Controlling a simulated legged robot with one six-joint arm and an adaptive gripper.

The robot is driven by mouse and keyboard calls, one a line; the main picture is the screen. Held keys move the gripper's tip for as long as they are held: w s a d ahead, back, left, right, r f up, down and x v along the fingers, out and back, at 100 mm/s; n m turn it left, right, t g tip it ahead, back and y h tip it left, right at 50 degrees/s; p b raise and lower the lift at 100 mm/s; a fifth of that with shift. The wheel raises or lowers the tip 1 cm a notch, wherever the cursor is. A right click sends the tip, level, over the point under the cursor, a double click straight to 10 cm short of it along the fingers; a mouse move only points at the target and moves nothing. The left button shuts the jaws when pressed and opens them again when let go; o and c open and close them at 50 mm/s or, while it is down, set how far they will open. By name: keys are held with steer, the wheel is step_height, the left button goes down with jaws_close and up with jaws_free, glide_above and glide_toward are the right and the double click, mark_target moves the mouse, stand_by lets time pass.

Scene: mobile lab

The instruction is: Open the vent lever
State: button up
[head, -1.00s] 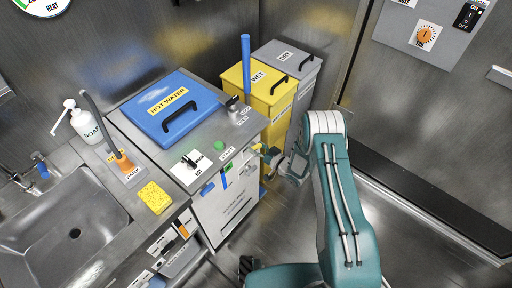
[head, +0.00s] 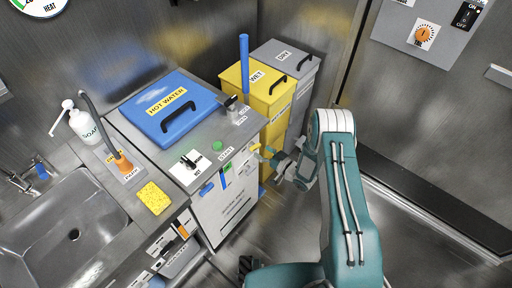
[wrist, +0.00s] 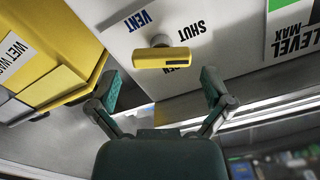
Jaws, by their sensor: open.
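The vent lever is a short yellow bar (wrist: 165,58) on a grey round pivot, fixed to a white panel (wrist: 245,25) in the wrist view. The lettering appears upside down: "VENT" is left of the pivot, "SHUT" is to its right, and a partly covered word ending in "EN" is just below the bar. My gripper (wrist: 162,86) is open and empty, its teal-padded fingers on either side of the bar's near side, apart from it. In the head view my gripper (head: 272,154) is beside the front of the hot water unit, by a small yellow part.
The yellow WET bin (head: 255,90) and grey DRY bin (head: 290,60) stand behind my gripper. The blue hot water lid (head: 170,108) tops the unit, with the sink (head: 65,225) to its left. Open floor lies right of my arm.

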steer(key=v, duration=0.8)
steer(key=shift+s+d, duration=0.15)
steer(key=shift+d, duration=0.1)
